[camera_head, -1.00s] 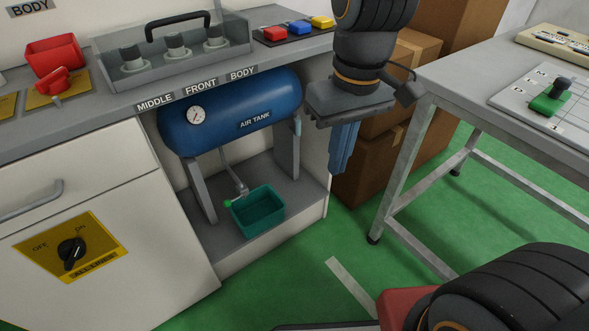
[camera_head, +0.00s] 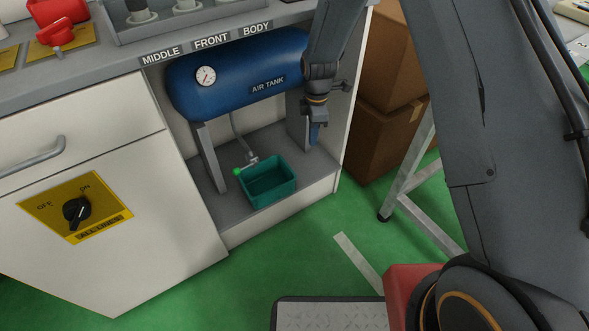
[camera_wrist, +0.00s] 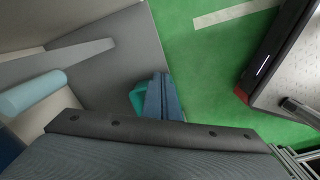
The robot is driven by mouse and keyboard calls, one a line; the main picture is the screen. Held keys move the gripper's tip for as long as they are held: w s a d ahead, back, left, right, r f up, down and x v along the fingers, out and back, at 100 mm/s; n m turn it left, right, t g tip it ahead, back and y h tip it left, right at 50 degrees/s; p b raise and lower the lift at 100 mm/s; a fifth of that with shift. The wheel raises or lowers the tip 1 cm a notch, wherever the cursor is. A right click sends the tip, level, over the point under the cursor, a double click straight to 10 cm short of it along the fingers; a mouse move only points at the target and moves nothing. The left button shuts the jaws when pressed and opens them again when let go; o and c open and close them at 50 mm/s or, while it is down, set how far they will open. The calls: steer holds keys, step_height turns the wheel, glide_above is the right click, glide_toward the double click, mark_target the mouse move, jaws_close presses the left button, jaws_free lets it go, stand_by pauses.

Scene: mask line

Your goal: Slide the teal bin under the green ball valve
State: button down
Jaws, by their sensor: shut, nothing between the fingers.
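The teal bin (camera_head: 284,191) is an open box on the grey shelf of the cabinet recess, near its front edge. The green ball valve (camera_head: 238,172) is a small green handle at the low end of a grey pipe under the air tank. It shows just left of the bin's back left corner. My gripper (camera_head: 314,134) has blue fingers, shut and empty, pointing down at the right side of the recess, above and right of the bin. In the wrist view the fingers (camera_wrist: 160,95) partly cover the bin (camera_wrist: 137,97). The valve is not seen there.
The blue air tank (camera_head: 228,80) hangs over the shelf on grey legs (camera_head: 209,158). The cabinet's right side wall stands close to my gripper. Cardboard boxes (camera_head: 379,148) and a metal table leg (camera_head: 407,180) are farther right. Green floor lies in front.

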steer(key=f+n, duration=0.1)
steer(key=f, duration=0.4)
steer(key=a+f+n+b, duration=0.1)
steer(key=f, duration=0.5)
steer(key=w+a+f+n+b, duration=0.1)
steer(key=f, duration=0.4)
steer(key=shift+w+a+f, duration=0.1)
steer(key=shift+a+f, duration=0.05)
steer(key=shift+s+a+r, duration=0.15)
steer(key=shift+s+a, duration=0.1)
steer(key=shift+a, duration=0.4)
steer(key=shift+s+a+r, duration=0.15)
steer(key=shift+s+a, duration=0.1)
steer(key=shift+a, duration=0.35)
steer(key=shift+s+a, duration=0.25)
steer(key=shift+a, duration=0.35)
steer(key=shift+s+a, duration=0.25)
steer(key=shift+a, duration=0.4)
steer(key=shift+s+a, duration=0.3)
steer(key=shift+a, duration=0.35)
steer(key=shift+s+a, duration=0.25)
steer(key=shift+a, duration=0.4)
